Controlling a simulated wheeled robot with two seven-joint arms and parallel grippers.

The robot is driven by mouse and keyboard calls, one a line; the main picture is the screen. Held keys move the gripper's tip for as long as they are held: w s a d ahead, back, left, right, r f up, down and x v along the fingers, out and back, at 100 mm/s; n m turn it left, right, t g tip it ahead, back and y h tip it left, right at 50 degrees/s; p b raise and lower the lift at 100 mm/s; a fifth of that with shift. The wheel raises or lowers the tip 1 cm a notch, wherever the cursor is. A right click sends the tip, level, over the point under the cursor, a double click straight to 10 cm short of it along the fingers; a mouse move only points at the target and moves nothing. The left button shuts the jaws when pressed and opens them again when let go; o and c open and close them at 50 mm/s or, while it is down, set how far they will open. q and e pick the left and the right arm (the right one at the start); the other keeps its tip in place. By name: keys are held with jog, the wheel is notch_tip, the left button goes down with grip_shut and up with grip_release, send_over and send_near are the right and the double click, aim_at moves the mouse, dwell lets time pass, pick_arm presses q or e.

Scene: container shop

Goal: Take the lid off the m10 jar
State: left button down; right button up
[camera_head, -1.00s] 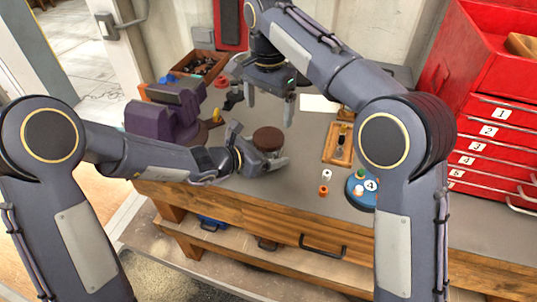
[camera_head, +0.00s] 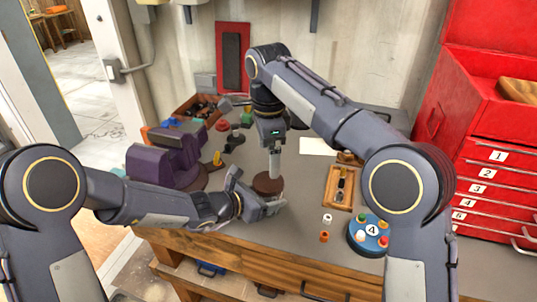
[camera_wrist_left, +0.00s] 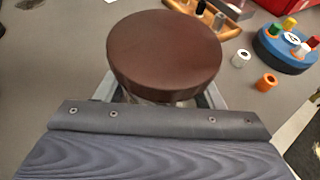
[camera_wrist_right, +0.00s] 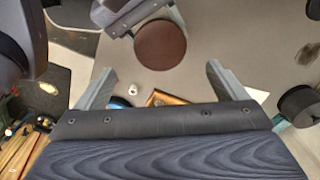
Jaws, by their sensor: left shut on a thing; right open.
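The jar's round brown lid (camera_head: 267,184) shows in the head view on the grey workbench. It fills the middle of the left wrist view (camera_wrist_left: 165,50) and also shows in the right wrist view (camera_wrist_right: 160,46). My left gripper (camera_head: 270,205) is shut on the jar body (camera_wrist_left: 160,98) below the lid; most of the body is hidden. My right gripper (camera_head: 275,172) is open, pointing down above and just behind the lid. In the right wrist view its fingers are apart with nothing between them. No m10 label is readable.
A blue round stand (camera_head: 368,236) with coloured pegs, a white piece (camera_head: 327,219) and an orange piece (camera_head: 324,236) lie to the right. A wooden tray (camera_head: 339,187) is behind them. A purple machine (camera_head: 165,158) stands left, red drawers (camera_head: 492,185) right.

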aim_at(268, 181)
jog(key=shift+f+m, duration=0.1)
jog(key=shift+m, duration=0.7)
jog(key=shift+f, duration=3.9)
jog(key=c, duration=1.1)
jog(key=n, duration=0.7)
jog(key=shift+n, duration=0.4)
jog(key=n, duration=0.4)
jog(key=shift+n, duration=0.4)
jog(key=n, duration=0.4)
jog(key=shift+w, duration=0.1)
